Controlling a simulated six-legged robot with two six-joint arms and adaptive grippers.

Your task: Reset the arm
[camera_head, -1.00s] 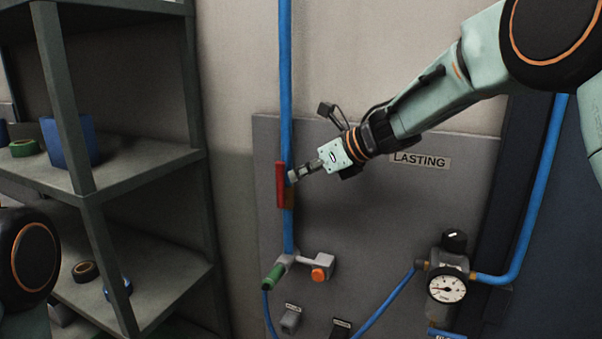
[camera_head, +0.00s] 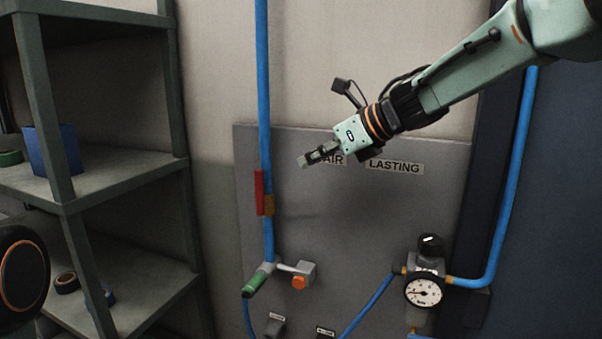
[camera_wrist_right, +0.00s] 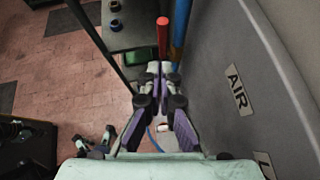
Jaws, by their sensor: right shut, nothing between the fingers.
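My right gripper (camera_head: 306,161) is shut and empty in the head view, in front of the grey panel (camera_head: 340,220) and partly over its "AIR" label. It points left, up and to the right of the red handle (camera_head: 259,192), which stands upright along the blue pipe (camera_head: 263,90). A clear gap lies between gripper and handle. In the right wrist view the closed fingers (camera_wrist_right: 160,70) show in the middle, with the red handle (camera_wrist_right: 162,36) beyond their tips. My left gripper is not in view; only part of my left arm shows at the lower left edge.
A grey shelf unit (camera_head: 120,180) with a blue bin (camera_head: 52,150) and tape rolls stands at the left. Low on the panel are a green-handled valve (camera_head: 255,283), an orange button (camera_head: 299,283) and a pressure gauge (camera_head: 424,291). Open space lies before the panel.

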